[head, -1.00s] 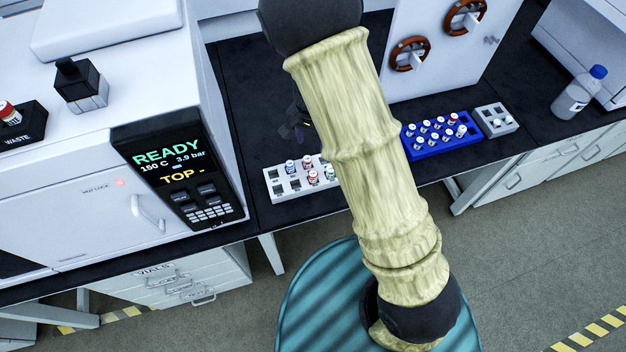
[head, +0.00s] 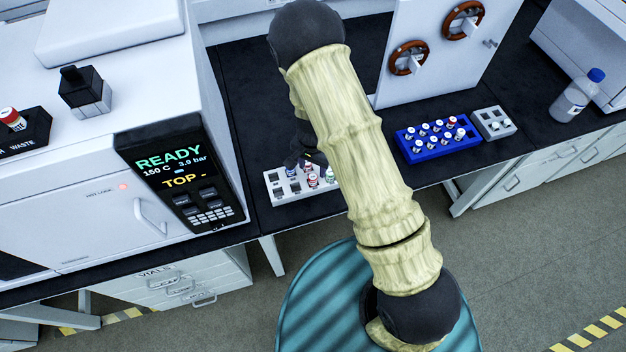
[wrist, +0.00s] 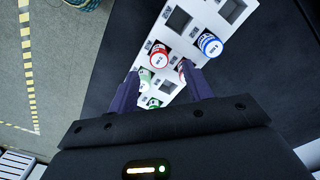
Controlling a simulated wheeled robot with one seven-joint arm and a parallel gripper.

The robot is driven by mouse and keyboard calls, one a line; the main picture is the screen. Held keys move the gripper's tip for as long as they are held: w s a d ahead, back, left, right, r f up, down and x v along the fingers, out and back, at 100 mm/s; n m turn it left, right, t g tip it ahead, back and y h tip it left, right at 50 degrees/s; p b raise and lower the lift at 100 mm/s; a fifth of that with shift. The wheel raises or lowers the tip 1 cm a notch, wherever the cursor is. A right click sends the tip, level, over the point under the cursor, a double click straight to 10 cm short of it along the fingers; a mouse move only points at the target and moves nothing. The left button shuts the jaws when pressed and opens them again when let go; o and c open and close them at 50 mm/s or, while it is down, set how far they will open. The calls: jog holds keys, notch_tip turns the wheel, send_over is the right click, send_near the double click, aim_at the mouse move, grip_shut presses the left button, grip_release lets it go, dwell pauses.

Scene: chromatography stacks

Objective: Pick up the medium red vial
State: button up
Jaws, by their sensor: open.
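A white rack (head: 277,193) on the black bench holds several small vials with coloured caps; it also shows in the wrist view (wrist: 193,22). In the wrist view one red vial (wrist: 158,54) stands just past my fingertips. A second red one (wrist: 183,66) is partly hidden by the right finger. I cannot tell which red vial is the medium one. A blue vial (wrist: 210,45) and a green vial (wrist: 145,76) stand beside them. My gripper (wrist: 160,70) is open and empty, pointing down over the rack. In the head view it is dark and partly hidden behind my arm.
A white instrument with a READY display (head: 170,165) stands close on the left. A white panel (head: 445,50) rises behind. A bottle (head: 578,98) stands far right.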

aim_at(313, 176)
jog(key=shift+w+f, duration=0.1)
jog(key=shift+f, duration=0.6)
jog(key=shift+s, duration=0.25)
jog(key=shift+w+f+p, duration=0.15)
jog(key=shift+f+p, duration=0.75)
jog(key=shift+f, duration=1.65)
jog(key=shift+d, duration=0.1)
jog(key=shift+c, duration=0.4)
jog(key=c, duration=1)
